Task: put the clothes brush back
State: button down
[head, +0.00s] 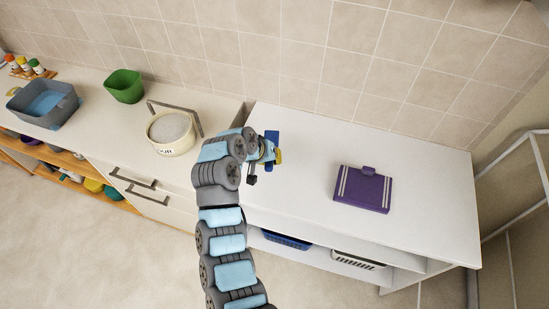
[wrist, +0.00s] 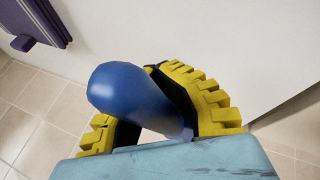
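My gripper (head: 276,156) is over the left part of the white cabinet top (head: 425,180) in the head view. Its yellow fingers close around a smooth blue rounded piece, which looks like the handle of the clothes brush (wrist: 125,90) in the wrist view. The blue piece also shows just behind the fingers in the head view (head: 271,136). The brush's bristle side cannot be made out. The brush seems held above the cabinet top, though the exact gap is unclear.
A purple case with pale stripes (head: 362,190) lies on the cabinet top to the right. A blue basket (head: 287,240) sits on the lower shelf.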

aim_at(278, 170)
jog(key=shift+f+b, duration=1.4)
jog(key=shift+f, duration=1.45)
jog(key=c, duration=1.2)
grip_release()
jog(key=shift+o, duration=0.2)
jog(key=shift+a, duration=0.1)
jog(key=shift+a+r, duration=0.2)
jog(key=shift+r, duration=0.1)
jog(key=v, duration=1.1)
jog(key=shift+s+d+r, duration=0.15)
